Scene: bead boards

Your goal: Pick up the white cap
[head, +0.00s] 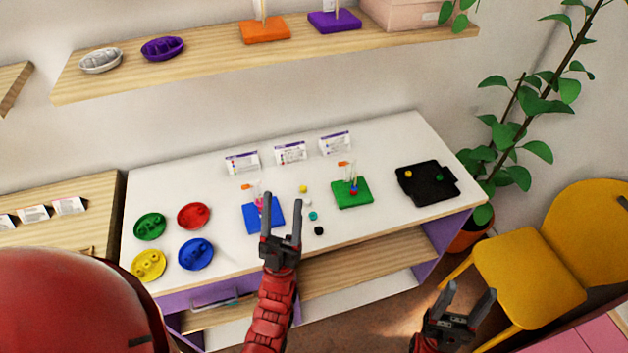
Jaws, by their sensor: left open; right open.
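The white cap (307,202) appears as a small pale spot on the white table, between a yellow piece (303,188) and a teal piece (313,216). It is hard to make out against the tabletop. My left gripper (282,218) is open and empty at the table's front, overlapping the blue board (250,217) in the picture and left of the white cap. My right gripper (467,303) is open and empty, lower right, in front of the table and away from the cap.
A black piece (319,231) lies near the front edge. A green board (352,193) with a peg and beads and a black tray (412,190) stand right. Several coloured dishes (196,253) stand left. A yellow chair (530,268) is at the right.

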